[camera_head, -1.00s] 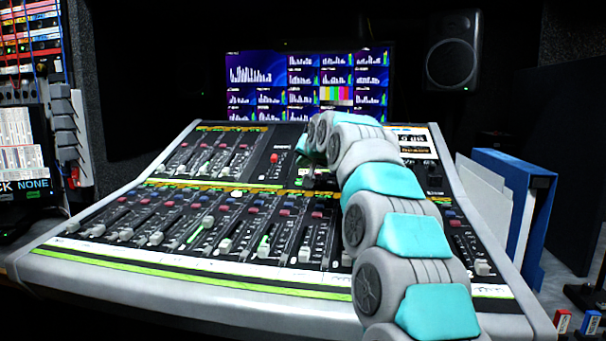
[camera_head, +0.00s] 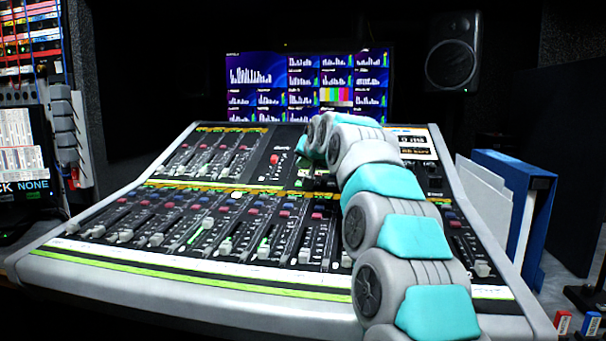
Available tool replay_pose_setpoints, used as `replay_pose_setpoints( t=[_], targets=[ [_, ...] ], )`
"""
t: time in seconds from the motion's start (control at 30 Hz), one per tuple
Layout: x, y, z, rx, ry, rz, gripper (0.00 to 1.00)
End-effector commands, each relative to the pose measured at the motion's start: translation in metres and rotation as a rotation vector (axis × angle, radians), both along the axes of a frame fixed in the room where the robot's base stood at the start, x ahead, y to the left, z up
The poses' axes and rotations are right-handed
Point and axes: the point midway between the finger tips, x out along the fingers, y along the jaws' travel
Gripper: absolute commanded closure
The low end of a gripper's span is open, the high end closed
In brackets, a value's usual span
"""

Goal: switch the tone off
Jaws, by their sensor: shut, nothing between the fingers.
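A grey mixing console (camera_head: 130,290) fills the middle of the view, its panel sloping up and away. A red knob or button (camera_head: 274,159) stands on its upper middle panel, with small writing beside it too small to read. A small pale control (camera_head: 304,173) shows just right of it, low on the same panel. My arm hides the panel to the right, and no tone label is readable.
Rows of faders (camera_head: 207,222) cover the console's lower half. A screen (camera_head: 262,75) with level bars and colour bars stands behind it, a speaker (camera_head: 452,64) at upper right. A blue binder (camera_head: 535,205) stands at right, a patch rack (camera_head: 20,45) at left.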

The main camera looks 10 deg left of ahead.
Motion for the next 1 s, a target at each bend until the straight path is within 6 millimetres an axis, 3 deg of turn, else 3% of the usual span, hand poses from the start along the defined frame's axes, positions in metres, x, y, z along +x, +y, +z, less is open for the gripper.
replay_pose_setpoints(
  t=[1.0],
  targets=[
    [0.0032,-0.0007,-0.0079,0.0,0.002,-0.001,1.0]
  ],
)
